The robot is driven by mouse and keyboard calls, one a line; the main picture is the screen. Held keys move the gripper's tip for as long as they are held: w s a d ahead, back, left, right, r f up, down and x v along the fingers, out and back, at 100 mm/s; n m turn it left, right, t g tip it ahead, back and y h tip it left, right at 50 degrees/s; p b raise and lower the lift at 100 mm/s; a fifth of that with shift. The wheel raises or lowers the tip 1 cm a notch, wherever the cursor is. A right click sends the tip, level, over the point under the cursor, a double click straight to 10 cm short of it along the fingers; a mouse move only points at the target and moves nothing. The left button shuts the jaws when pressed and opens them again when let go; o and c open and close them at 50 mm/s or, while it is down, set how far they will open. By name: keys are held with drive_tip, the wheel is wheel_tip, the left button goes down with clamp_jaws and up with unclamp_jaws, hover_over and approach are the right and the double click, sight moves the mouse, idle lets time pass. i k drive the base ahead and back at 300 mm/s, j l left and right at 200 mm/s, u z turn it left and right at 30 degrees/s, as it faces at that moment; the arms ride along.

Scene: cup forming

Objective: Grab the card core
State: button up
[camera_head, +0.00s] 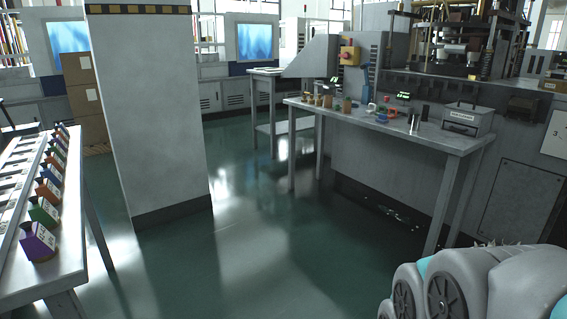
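I cannot make out for certain which thing is the card core. Several small tan and brown pieces stand near the left end of the grey worktable (455,142), among them a brown upright piece (347,105). They are small and far off, so their exact shapes are unclear. Grey rounded links of my own arm fill the lower right corner. My gripper is not in view.
A grey box (467,118) and small coloured items stand on the worktable, with a large machine (455,55) behind. A thick pillar (150,120) stands left of centre. The green floor (270,240) between is clear.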

sight(328, 100)
drive_tip(key=i+j+z, duration=0.1)
drive_tip(key=i, duration=0.45)
drive_tip(key=i+j+z, duration=0.1)
drive_tip(key=i+j, duration=0.2)
drive_tip(key=i, duration=0.2)
drive_tip(key=i+j+z, duration=0.1)
drive_tip(key=i+j, duration=0.2)
drive_tip(key=i, duration=0.25)
drive_tip(key=i+l+u, duration=0.1)
drive_tip(key=u, duration=0.6)
drive_tip(key=i, duration=0.1)
